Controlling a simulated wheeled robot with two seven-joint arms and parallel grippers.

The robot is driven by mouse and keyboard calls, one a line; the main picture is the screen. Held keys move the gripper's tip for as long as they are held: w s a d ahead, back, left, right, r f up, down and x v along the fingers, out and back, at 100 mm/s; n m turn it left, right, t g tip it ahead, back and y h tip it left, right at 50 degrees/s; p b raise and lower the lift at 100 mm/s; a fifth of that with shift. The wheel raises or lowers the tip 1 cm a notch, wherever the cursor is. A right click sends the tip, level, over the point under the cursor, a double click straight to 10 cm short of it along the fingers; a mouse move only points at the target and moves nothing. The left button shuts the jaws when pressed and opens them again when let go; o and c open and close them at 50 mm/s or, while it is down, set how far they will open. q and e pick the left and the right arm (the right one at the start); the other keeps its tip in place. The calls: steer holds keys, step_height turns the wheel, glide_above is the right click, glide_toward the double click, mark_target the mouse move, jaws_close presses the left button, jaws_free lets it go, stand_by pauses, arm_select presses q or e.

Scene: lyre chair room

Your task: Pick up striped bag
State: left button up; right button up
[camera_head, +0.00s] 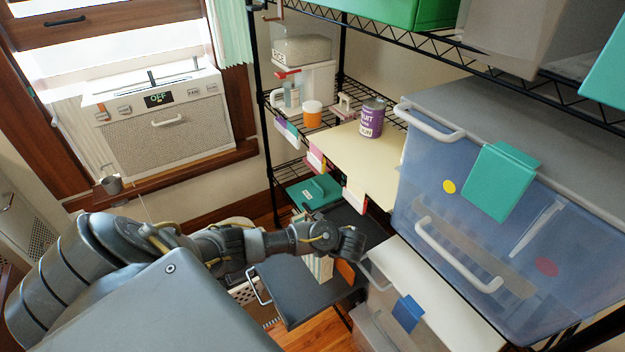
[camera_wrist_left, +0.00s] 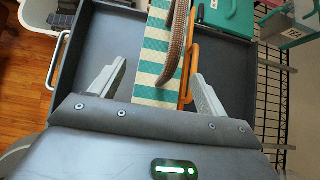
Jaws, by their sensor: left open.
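The striped bag (camera_wrist_left: 155,60) has teal and white stripes and a brown rope-like handle. It stands in a dark grey bin (camera_wrist_left: 97,45). A small pale striped part of the bag (camera_head: 320,266) shows below my left arm in the head view. My left gripper (camera_wrist_left: 160,74) is open, with one finger on each side of the bag in the picture. I cannot tell whether the fingers are level with the bag or above it. In the head view my left wrist (camera_head: 345,244) is over the bin and hides most of the bag. My right gripper is not in view.
An orange item (camera_wrist_left: 190,70) is right beside the bag, near the right finger. A teal box (camera_wrist_left: 232,14) lies beyond. A wire shelf rack holds a large blue translucent bin (camera_head: 410,190) and a purple can (camera_head: 372,120). A window air conditioner (camera_head: 165,125) is at the left.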

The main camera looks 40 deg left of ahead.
arm_select(q)
steer(key=shift+x, duration=1.1)
steer(key=shift+r, duration=0.1)
steer(key=c, duration=1.4)
